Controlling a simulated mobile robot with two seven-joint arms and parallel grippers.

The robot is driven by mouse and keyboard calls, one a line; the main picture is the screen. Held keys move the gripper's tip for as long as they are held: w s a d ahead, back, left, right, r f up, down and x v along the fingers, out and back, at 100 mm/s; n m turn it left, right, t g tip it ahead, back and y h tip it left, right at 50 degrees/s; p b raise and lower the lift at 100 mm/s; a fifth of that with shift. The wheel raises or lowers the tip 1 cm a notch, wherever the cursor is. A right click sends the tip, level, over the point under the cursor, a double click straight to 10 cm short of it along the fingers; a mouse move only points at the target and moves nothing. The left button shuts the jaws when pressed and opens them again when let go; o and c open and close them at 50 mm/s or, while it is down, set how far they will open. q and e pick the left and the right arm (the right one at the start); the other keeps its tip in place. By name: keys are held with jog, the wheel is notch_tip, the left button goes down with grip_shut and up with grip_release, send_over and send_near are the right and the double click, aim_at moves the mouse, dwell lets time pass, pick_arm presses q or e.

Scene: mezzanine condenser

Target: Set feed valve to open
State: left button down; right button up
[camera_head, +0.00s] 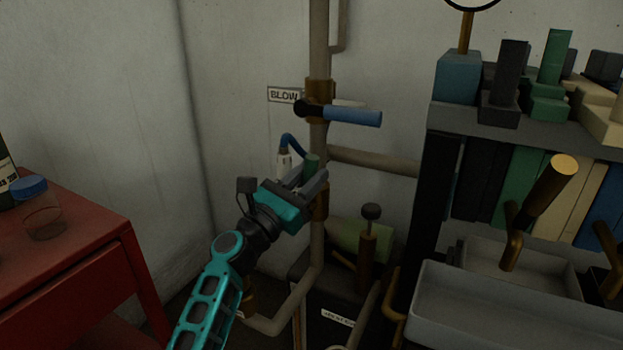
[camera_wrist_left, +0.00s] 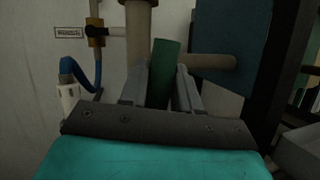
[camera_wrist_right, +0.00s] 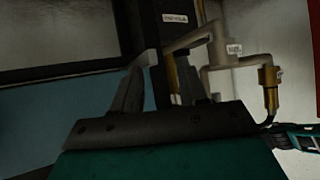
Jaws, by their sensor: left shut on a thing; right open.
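A green handle (camera_head: 312,163) stands roughly upright in front of the vertical pipe (camera_head: 319,235), by a brass valve body (camera_head: 321,203). I take this as the feed valve, but no feed label is readable. My left gripper (camera_head: 311,181) is shut on the green handle, coming from the lower left. In the left wrist view the green handle (camera_wrist_left: 160,72) shows between the two grey fingers, which hide its lower part. My right gripper (camera_wrist_right: 163,85) is open in its own wrist view and out of the head view.
A blue-handled valve (camera_head: 350,116) sits higher on the pipe, beside a label reading "BLOW" (camera_head: 284,95). A blue hose (camera_head: 293,141) hangs left of the pipe. A red cabinet (camera_head: 70,255) with a jar stands left. A shelf (camera_head: 520,140) with blocks and grey trays (camera_head: 500,308) fills the right.

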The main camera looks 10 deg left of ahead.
dwell(0.3)
pick_arm(q)
jog(key=c, duration=0.9)
grip_release()
jog(key=v, duration=1.3)
jog(key=shift+r, duration=0.1)
